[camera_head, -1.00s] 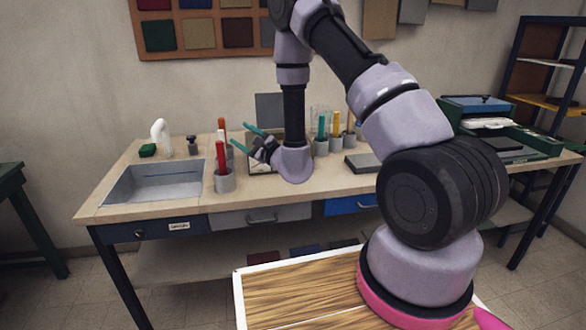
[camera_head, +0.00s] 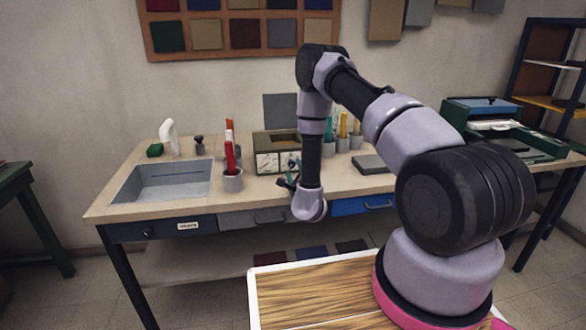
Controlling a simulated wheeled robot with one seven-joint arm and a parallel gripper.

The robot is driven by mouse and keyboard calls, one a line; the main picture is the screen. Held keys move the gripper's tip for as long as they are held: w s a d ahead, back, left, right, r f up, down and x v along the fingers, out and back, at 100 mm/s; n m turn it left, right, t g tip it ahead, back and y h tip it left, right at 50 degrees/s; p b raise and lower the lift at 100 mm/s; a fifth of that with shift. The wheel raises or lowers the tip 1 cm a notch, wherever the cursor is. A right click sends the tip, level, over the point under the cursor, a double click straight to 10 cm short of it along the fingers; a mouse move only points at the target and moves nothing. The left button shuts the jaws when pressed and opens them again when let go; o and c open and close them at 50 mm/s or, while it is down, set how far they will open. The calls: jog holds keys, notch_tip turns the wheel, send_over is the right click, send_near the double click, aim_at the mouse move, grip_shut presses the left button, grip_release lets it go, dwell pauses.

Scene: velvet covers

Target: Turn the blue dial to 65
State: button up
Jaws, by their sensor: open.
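A dark box (camera_head: 262,148) with pale dial faces (camera_head: 267,163) on its front stands on the workbench, against the wall side, just left of my arm. The faces are too small for me to read a number or make out a blue dial. My gripper (camera_head: 287,174), with thin teal fingers, is in front of the right part of this box, pointing toward it. Its fingers are open and seem empty. I cannot tell whether they touch the panel. My wrist hides part of the bench behind it.
A grey cup with red and white sticks (camera_head: 233,182) stands left of the box. A sink (camera_head: 165,182) is farther left. More cups with tools (camera_head: 343,143) and a grey slab (camera_head: 371,164) are to the right.

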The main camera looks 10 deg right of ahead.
aim_at(291, 163)
jog(key=shift+w, duration=1.35)
grip_shut()
